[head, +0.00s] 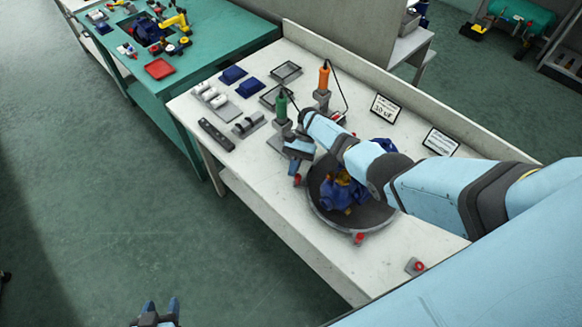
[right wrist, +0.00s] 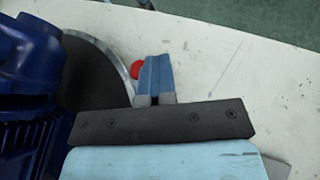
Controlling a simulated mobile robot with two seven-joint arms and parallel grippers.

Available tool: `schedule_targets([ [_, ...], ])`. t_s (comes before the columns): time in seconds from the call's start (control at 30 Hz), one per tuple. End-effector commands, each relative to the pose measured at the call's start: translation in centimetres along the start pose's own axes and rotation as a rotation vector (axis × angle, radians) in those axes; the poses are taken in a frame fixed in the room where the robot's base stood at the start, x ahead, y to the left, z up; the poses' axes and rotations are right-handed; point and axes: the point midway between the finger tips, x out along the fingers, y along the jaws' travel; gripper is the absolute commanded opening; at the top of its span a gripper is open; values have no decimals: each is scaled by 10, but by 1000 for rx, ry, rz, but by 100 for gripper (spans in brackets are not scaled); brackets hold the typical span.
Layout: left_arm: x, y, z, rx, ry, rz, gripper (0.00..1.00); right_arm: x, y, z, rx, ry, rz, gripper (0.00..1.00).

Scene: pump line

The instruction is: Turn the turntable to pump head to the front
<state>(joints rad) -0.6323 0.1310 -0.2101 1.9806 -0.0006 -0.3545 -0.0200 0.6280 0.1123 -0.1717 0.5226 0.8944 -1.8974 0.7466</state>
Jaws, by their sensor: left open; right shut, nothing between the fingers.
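The turntable (head: 378,216) is a dark disc with a pale rim on the white bench. A blue pump (head: 338,193) with yellow parts sits on it, partly hidden by my right arm; which way its head faces is unclear. One red knob (head: 359,239) is at the rim's front, another (head: 297,181) at its left. My right gripper (head: 295,168) is shut and empty beside the left knob. In the right wrist view its fingers (right wrist: 156,78) are close beside a red knob (right wrist: 137,69) at the turntable rim (right wrist: 108,58); contact is unclear. My left gripper (head: 161,311) is open, away from the bench.
Green (head: 281,108) and orange (head: 323,78) tools stand behind the turntable. Blue parts and trays (head: 286,71) lie at the bench's far left. A red button (head: 415,266) is near the front right. The bench's front left edge is clear.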

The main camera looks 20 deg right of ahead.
Motion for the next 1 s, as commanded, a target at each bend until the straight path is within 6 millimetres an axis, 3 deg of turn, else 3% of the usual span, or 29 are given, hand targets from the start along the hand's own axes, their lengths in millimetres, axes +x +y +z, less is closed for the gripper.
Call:
schedule_targets([
  [0.5, 6, 0, -6, -4, 15, -2, 49, -8, 3, -3, 7, 3, 2, 0],
  [0.67, 10, 1, 3, -6, 11, -1, 49, -36, 3, -4, 7, 6, 1, 0],
  [1.0, 16, 5, 19, -4, 1, 11, 49, -113, 0, 0, 4, 3, 1, 0],
])
